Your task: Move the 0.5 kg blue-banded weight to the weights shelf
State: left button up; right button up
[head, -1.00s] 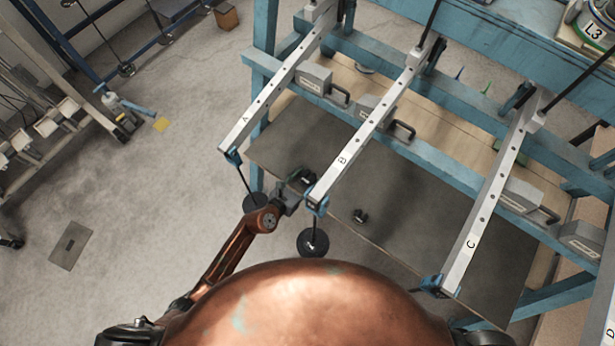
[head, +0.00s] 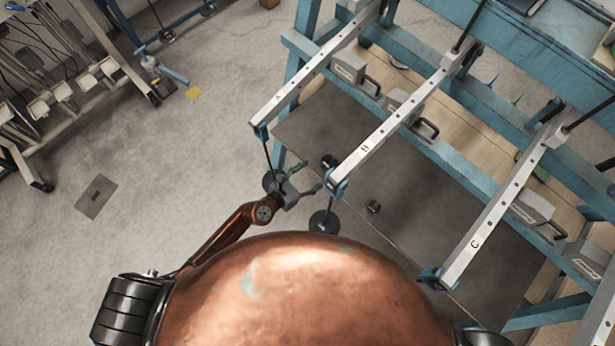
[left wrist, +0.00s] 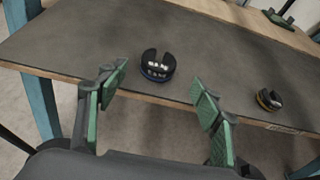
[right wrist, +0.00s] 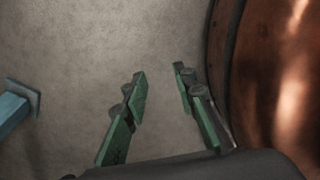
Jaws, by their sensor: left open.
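The blue-banded weight (left wrist: 157,66), a dark slotted disc with a blue ring, rests on the dark shelf (left wrist: 215,62) near its front edge. It also shows in the head view (head: 329,161), as a small black shape. My left gripper (left wrist: 155,92) is open and empty, its green-padded fingers apart on the near side of the weight, not touching it. In the head view the left gripper (head: 313,178) is at the shelf edge between beams A and B. My right gripper (right wrist: 158,76) is open and empty over the floor beside my copper body.
A yellow-banded weight (left wrist: 268,99) sits on the same shelf to the right. Beams A (head: 300,88), B (head: 385,130) and C (head: 490,225) project over the shelf. Black discs hang from A (head: 270,183) and B (head: 323,222), close to my left gripper.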

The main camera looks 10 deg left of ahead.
pick_arm(q)
jog(key=shift+v, duration=1.1)
jog(key=shift+f, duration=0.1)
